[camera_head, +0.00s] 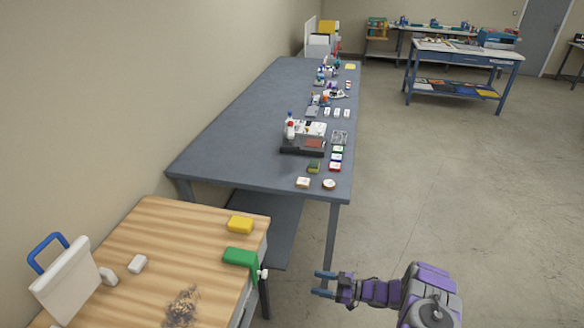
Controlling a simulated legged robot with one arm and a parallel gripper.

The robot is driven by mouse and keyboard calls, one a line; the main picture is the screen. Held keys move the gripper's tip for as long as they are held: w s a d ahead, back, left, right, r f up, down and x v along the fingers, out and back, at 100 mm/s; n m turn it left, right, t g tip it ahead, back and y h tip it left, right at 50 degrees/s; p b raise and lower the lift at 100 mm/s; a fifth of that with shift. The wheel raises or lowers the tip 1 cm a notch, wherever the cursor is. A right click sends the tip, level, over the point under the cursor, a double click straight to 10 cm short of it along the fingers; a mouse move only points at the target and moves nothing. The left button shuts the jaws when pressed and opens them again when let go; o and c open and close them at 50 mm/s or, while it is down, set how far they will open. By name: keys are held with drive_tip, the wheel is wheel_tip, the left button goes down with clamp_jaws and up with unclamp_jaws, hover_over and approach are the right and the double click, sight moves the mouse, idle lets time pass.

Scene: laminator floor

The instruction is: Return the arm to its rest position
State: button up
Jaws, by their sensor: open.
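My gripper (324,283) is at the bottom centre of the head view, at the end of my purple and grey arm. Its two blue-grey fingers point left, apart from each other, with nothing between them. It is over the floor, to the right of the wooden bench and in front of the near end of the long grey table. It appears clear of both.
The wooden bench (185,228) carries a yellow block (240,224), a green item (240,257) at its right edge and a white board with a blue handle (68,283). The long grey table (235,130) holds many small items. A blue-framed workbench (463,54) stands far right. Floor (440,190) is open at right.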

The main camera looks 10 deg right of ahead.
drive_tip(key=w+d+r+m+t+h, duration=0.2)
drive_tip(key=w+d+r+h, duration=0.25)
drive_tip(key=w+r, duration=0.35)
drive_tip(key=w+d+r+m+t+h, duration=0.1)
drive_tip(key=w+d+r+t+h, duration=0.2)
drive_tip(key=w+r+h, duration=0.5)
drive_tip(key=s+d+r+m+g+h, duration=0.1)
drive_tip(key=d+r+m+h, duration=0.2)
drive_tip(key=r, duration=0.4)
drive_tip(key=s+d+r+m+h, duration=0.2)
drive_tip(key=d+r+h, duration=0.1)
drive_tip(key=r, duration=0.4)
drive_tip(key=s+a+r+m+g+h, duration=0.1)
drive_tip(key=s+a+r+m+g, duration=0.15)
drive_tip(key=s, duration=0.65)
drive_tip(key=s+a+r+m+g+h, duration=0.15)
drive_tip(key=s+r, duration=0.25)
drive_tip(key=s, duration=0.5)
drive_tip(key=s+a+g+y, duration=0.1)
drive_tip(key=s+a, duration=0.3)
drive_tip(key=s, duration=0.7)
drive_tip(key=s+a+r+m+g+y, duration=0.1)
drive_tip(key=s+a+g, duration=0.3)
drive_tip(key=s, duration=0.8)
drive_tip(key=s+a+m+g+y, duration=0.1)
drive_tip(key=s+a, duration=0.4)
drive_tip(key=s, duration=0.6)
drive_tip(key=shift+s+r+g+y, duration=0.3)
drive_tip(key=shift+g+y, duration=0.2)
drive_tip(key=shift+g, duration=0.5)
